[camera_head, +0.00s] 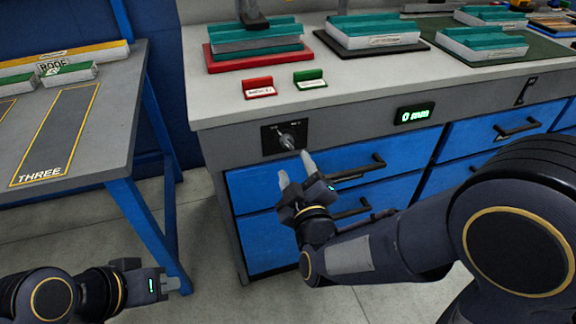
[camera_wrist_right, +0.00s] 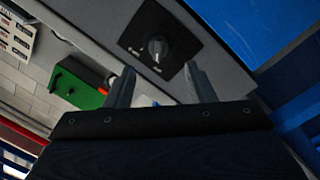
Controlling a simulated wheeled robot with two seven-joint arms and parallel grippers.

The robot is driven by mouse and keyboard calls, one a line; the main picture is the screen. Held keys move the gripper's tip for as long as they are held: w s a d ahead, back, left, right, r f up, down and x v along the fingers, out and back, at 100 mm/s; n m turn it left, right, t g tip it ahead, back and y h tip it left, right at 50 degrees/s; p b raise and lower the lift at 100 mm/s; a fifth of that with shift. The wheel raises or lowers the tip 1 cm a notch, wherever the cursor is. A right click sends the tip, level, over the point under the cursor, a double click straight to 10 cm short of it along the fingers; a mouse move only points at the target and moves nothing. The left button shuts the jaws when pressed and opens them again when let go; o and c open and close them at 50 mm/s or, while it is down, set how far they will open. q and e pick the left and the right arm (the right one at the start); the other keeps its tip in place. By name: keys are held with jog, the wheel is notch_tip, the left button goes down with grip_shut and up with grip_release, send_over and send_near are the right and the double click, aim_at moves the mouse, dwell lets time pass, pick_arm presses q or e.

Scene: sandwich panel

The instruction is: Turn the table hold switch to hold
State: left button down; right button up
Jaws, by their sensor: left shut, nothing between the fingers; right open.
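The table hold switch is a grey rotary knob (camera_head: 287,141) on a black plate (camera_head: 270,141) set in the table's front panel. It also shows in the right wrist view as a round knob (camera_wrist_right: 158,46) with a pale pointer line and small labels, too small to read surely. My right gripper (camera_head: 294,167) is open, its two fingers pointing at the switch plate. In the right wrist view the fingers (camera_wrist_right: 157,83) are apart, just short of the knob, with nothing between them. My left gripper (camera_head: 174,284) is shut and empty at the lower left, far from the switch.
A red block (camera_head: 259,88) and a green block (camera_head: 310,79) lie on the tabletop (camera_head: 350,84) above the switch. A green "0 mm" display (camera_head: 414,114) is to the right. Blue drawers (camera_head: 270,186) with black handles are below. A side table (camera_head: 112,115) stands at left.

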aim_at(289, 148)
jog(key=b+x, duration=0.1)
jog(key=x, duration=0.6)
jog(key=shift+w, duration=0.15)
jog(key=shift+c, duration=0.3)
jog(key=c, duration=0.9)
